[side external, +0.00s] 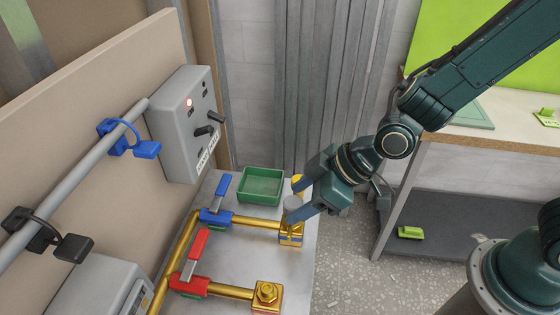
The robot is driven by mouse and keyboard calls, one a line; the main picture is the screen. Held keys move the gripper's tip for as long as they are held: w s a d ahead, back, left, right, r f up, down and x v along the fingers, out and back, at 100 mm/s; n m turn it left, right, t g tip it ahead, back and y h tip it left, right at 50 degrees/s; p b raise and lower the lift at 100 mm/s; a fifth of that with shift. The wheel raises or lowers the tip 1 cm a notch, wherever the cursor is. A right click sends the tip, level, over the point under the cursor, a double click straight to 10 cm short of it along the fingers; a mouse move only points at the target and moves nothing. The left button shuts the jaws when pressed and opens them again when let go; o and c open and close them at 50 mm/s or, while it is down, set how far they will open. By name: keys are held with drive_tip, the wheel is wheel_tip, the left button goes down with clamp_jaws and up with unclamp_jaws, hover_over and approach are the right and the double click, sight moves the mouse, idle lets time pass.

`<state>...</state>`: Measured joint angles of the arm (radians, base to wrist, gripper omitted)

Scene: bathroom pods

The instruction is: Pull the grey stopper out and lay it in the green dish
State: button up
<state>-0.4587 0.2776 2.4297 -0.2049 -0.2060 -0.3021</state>
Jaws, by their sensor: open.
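The green dish (259,200) is an empty rectangular tray on the grey metal surface, left of my gripper. A grey stopper (292,202) shows as a small rounded grey piece above the far brass block (291,235). How deep it sits in the block is hidden. My gripper (297,198) is open and reaches in from the right, with its fingertips at the stopper's height. One finger, with a yellow tip, is behind the stopper and the bluish one is in front. I cannot tell whether either finger touches it.
A second brass block with a hex plug (267,296) is nearer. A grey control box (188,125) hangs on the left panel. A bench (490,140) stands right.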

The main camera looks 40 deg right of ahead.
sight(296, 202)
drive_tip(key=shift+x, duration=2.15)
drive_tip(key=c, duration=1.2)
